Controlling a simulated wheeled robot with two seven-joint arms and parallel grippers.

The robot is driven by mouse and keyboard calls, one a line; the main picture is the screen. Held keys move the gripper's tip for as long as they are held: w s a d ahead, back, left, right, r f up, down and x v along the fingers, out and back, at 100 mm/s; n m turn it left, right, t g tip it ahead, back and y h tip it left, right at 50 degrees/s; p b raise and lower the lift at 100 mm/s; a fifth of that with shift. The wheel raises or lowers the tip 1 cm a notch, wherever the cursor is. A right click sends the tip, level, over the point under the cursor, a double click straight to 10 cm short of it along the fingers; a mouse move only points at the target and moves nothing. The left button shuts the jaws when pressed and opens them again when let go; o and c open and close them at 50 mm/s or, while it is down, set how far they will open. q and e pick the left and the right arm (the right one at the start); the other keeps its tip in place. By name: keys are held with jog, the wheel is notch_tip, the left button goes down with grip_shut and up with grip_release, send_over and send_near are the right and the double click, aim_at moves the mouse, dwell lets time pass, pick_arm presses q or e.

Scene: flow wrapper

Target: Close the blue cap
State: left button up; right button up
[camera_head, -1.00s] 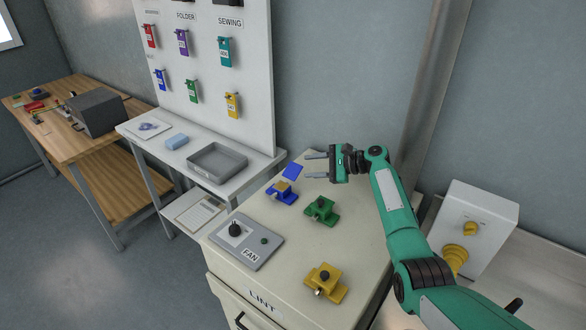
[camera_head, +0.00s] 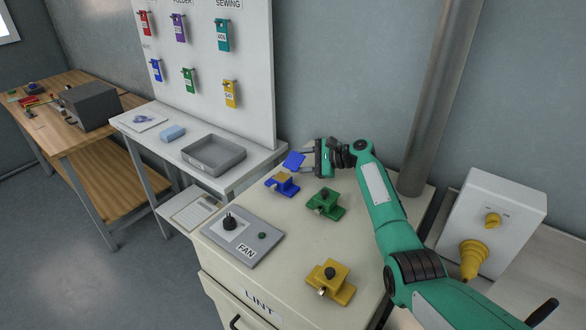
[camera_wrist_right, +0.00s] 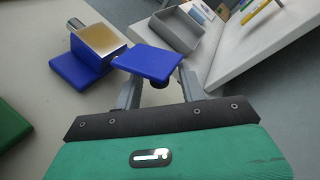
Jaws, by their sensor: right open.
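The blue cap (camera_head: 294,160) is a flat plate standing tilted open behind its blue base block (camera_head: 280,185), which has a brass-coloured top. In the right wrist view the cap (camera_wrist_right: 150,62) lies ahead of the fingers, overlapping the gap between their tips, and the base block (camera_wrist_right: 92,48) is to its left. My right gripper (camera_head: 306,164) is open, close on the right side of the cap. I cannot tell whether the fingers touch it. My left gripper is not in view.
A green capped block (camera_head: 325,204) and a yellow one (camera_head: 331,282) sit on the cabinet top. A grey FAN panel (camera_head: 242,236) lies at its left. A grey tray (camera_head: 213,155) stands on the white table behind. A white box with a yellow knob (camera_head: 492,220) is at right.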

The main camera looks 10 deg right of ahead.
aim_at(292, 155)
jog(key=shift+w+a+f+b, duration=0.2)
jog(key=shift+a+f+b, duration=0.15)
jog(key=shift+a, duration=0.1)
jog(key=shift+w+a+b, duration=0.25)
jog(key=shift+a+b, duration=0.1)
jog(key=shift+a, duration=0.2)
grip_shut()
jog(key=shift+r, duration=0.1)
jog(key=shift+r, duration=0.1)
jog(key=shift+s+a+r+n+t+h+p, duration=0.15)
jog(key=shift+r+n+h+p, duration=0.2)
jog(key=shift+n+p, duration=0.2)
jog(key=shift+w+d+r+n+t+h+p, duration=0.1)
jog(key=shift+r+n+t+h+p, duration=0.1)
jog(key=shift+n+h+p, duration=0.25)
jog(key=shift+s+a+r+n+t+h+p, duration=0.15)
jog(key=shift+r+n+t+h+p, duration=0.2)
jog(key=shift+n+p, duration=0.25)
jog(key=shift+s+a+r+n+t+h+p, duration=0.1)
jog(key=shift+r+n+t+h+p, duration=0.1)
jog(key=shift+n+h+p, duration=0.4)
